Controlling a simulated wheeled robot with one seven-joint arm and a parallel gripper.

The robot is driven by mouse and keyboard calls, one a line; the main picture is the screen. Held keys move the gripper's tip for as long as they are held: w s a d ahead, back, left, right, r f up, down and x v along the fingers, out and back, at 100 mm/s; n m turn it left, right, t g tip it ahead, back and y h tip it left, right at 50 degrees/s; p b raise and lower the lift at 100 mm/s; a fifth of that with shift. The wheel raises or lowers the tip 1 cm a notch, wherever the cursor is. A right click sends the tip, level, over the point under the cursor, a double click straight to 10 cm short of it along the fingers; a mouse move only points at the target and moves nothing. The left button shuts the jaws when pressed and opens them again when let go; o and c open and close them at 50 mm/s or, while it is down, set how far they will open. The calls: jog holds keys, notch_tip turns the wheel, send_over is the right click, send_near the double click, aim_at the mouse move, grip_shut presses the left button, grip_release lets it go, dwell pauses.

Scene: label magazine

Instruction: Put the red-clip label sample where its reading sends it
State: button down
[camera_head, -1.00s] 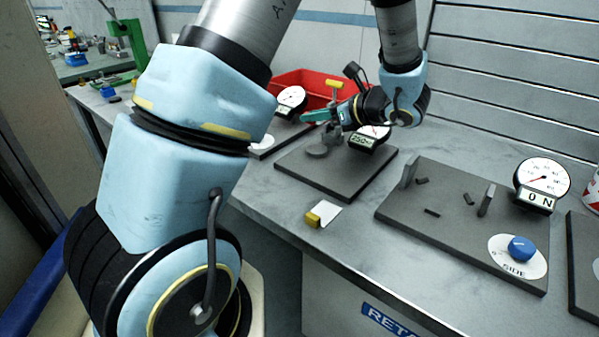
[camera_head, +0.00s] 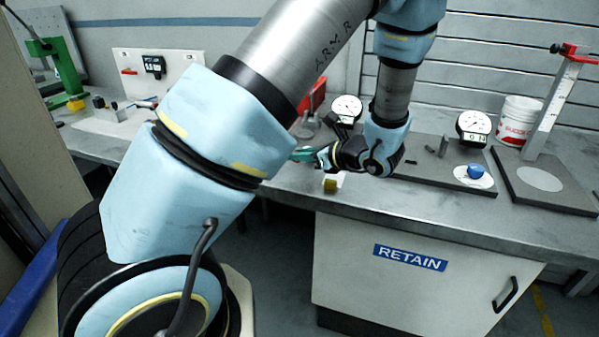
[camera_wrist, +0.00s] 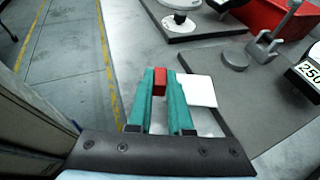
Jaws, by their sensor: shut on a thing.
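My gripper (camera_head: 303,155) has teal fingers and is over the front of the bench, above and left of a yellow clip (camera_head: 330,186). In the wrist view, my gripper (camera_wrist: 159,88) is shut on a red clip (camera_wrist: 159,80) between its fingertips. A white card (camera_wrist: 198,90) shows beside the right finger; I cannot tell whether it belongs to the red clip. A grey tester plate (camera_wrist: 240,95) lies beyond, with a display (camera_wrist: 308,72) reading 250. A blue RETAIN sign (camera_head: 410,258) is on the white cabinet front (camera_head: 345,270).
A second tester plate (camera_head: 415,170) with a dial and blue knob (camera_head: 475,171) stands to the right. Beyond are a white bucket (camera_head: 517,120) and a red-topped stand (camera_head: 550,100). A red bin (camera_wrist: 262,15) is behind. Floor (camera_wrist: 65,60) lies left of the bench edge.

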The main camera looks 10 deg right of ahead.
aim_at(299, 180)
jog(key=shift+f+p, duration=0.6)
jog(key=shift+f, duration=2.1)
jog(key=shift+f, duration=0.2)
jog(key=c, duration=0.8)
grip_release()
jog(key=shift+c, duration=0.2)
